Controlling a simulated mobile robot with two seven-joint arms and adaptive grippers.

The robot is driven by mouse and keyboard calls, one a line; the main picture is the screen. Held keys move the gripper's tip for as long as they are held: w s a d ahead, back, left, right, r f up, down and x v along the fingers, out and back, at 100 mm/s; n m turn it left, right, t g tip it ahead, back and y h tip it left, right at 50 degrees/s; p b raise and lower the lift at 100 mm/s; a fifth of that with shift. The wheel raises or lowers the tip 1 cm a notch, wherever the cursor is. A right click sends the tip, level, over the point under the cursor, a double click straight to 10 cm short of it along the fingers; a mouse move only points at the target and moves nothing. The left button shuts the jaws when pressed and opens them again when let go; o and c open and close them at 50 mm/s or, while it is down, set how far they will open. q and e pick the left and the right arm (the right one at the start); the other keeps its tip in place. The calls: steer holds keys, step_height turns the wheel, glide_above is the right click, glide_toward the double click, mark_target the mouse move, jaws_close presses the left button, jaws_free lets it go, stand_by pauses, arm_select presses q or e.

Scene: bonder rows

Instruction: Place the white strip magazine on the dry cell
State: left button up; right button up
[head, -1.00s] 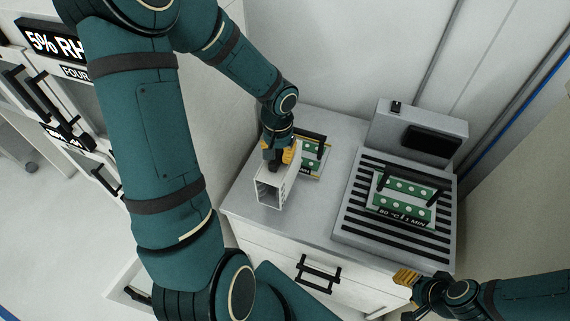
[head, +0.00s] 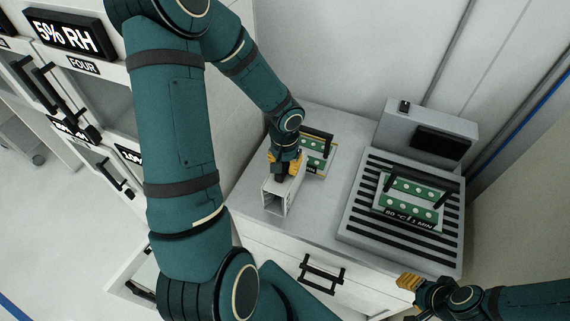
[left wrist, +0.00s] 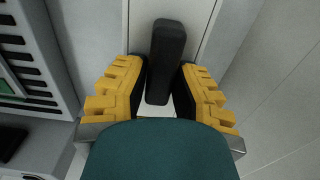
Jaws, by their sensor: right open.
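The white strip magazine (head: 272,197) stands on the grey counter near its left end, a hollow box with its open end facing the front. My left gripper (head: 286,168) is above it, with its yellow fingers on both sides of the black handle; in the left wrist view the fingers (left wrist: 163,85) close in against this black handle (left wrist: 167,45). A cabinet with a "5% RH" sign (head: 64,36) stands at the upper left; I cannot tell which part is the dry cell. My right gripper (head: 420,289) is open and empty at the lower right, in front of the counter.
A green strip carrier with a black handle (head: 318,148) lies just behind the magazine. A slatted grey heater (head: 352,222) marked "80 °C / 1 MIN" stands to the right, with another green strip carrier (head: 408,193) on it. Cabinet handles (head: 58,88) jut out at the left.

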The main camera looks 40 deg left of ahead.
arm_select(q)
steer(key=shift+o, duration=0.7)
